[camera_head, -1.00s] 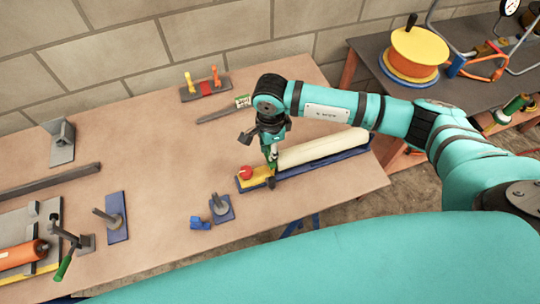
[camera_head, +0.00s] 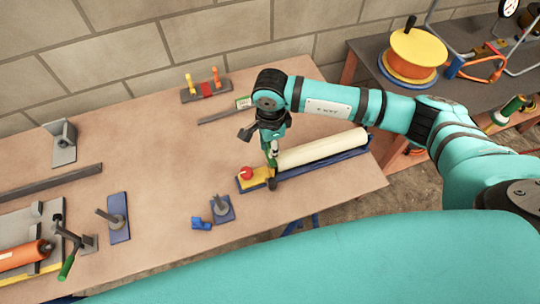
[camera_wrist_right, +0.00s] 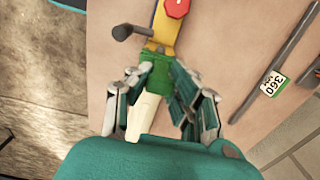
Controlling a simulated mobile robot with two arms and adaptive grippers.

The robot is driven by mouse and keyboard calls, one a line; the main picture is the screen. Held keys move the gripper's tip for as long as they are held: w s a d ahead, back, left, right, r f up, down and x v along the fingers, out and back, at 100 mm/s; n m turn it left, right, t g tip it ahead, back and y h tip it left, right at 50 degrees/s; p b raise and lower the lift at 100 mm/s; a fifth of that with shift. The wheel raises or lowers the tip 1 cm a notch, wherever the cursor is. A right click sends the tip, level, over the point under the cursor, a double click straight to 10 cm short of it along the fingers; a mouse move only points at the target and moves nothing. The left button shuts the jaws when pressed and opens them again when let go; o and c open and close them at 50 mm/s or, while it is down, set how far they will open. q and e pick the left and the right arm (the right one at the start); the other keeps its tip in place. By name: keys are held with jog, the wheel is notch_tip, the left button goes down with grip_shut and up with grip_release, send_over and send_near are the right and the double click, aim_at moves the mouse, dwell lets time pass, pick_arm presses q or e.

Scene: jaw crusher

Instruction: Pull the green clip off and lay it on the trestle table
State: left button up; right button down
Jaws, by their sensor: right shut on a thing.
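The green clip (camera_wrist_right: 185,62) sits at the end of a cream roll (camera_wrist_right: 142,115), beside a yellow block, in the right wrist view. My right gripper (camera_wrist_right: 160,76) is shut on the clip, with one finger on each side of it. In the head view, the right gripper (camera_head: 269,158) points down at the near end of the long cream roll (camera_head: 322,147), mostly covering the clip. The clip still appears to be at the roll; I cannot tell whether it is loose. The trestle table (camera_head: 160,150) lies under all this. My left gripper is not in view.
A red knob (camera_head: 246,173) and a grey peg (camera_head: 271,184) stand close to the gripper. A blue base (camera_head: 345,156) runs under the roll. A blue plate with a post (camera_head: 222,208) and a small blue piece (camera_head: 200,223) lie nearby. The table's middle left is bare.

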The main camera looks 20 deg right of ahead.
jog(key=shift+r+p, duration=0.95)
jog(key=shift+r, duration=0.95)
